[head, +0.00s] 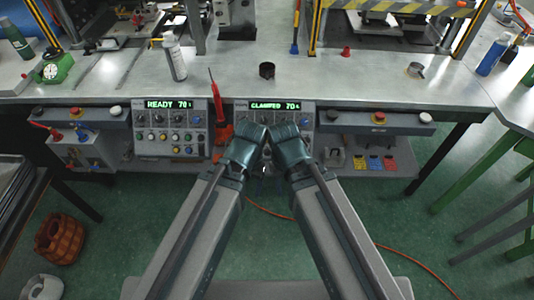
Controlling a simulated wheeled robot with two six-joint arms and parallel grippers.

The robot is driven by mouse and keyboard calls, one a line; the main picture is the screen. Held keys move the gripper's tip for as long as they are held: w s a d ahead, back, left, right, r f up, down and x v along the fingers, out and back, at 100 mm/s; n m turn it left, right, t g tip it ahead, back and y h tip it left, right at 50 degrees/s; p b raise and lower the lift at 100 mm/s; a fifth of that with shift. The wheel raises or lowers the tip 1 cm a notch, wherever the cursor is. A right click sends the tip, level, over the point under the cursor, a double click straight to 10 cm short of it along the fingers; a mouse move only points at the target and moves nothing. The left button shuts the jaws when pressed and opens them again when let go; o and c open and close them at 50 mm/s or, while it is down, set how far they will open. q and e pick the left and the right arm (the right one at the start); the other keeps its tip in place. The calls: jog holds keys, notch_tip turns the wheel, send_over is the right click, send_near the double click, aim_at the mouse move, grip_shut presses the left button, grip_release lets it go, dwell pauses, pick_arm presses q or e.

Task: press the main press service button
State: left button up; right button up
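Two control panels hang on the front of the bench. The left panel (170,143) has a green READY display and rows of coloured buttons. The right panel (269,107) has a green CLAMPED display, and its lower part is mostly hidden by my wrists. The labels are too small to read, so I cannot tell which button is the main press service button. My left gripper (245,147) and my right gripper (288,143) are close together in front of the right panel. Their fingers are not clear, nor is any contact with the panel.
Red buttons sit on grey boxes at the bench's left (76,112) and right (379,118) front. A red-handled tool (222,132) stands between the panels. A white bottle (175,58) and a dark ring (267,70) stand on the bench. An orange cable (401,266) lies on the floor.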

pick_arm(q)
grip_shut()
dwell(1.4)
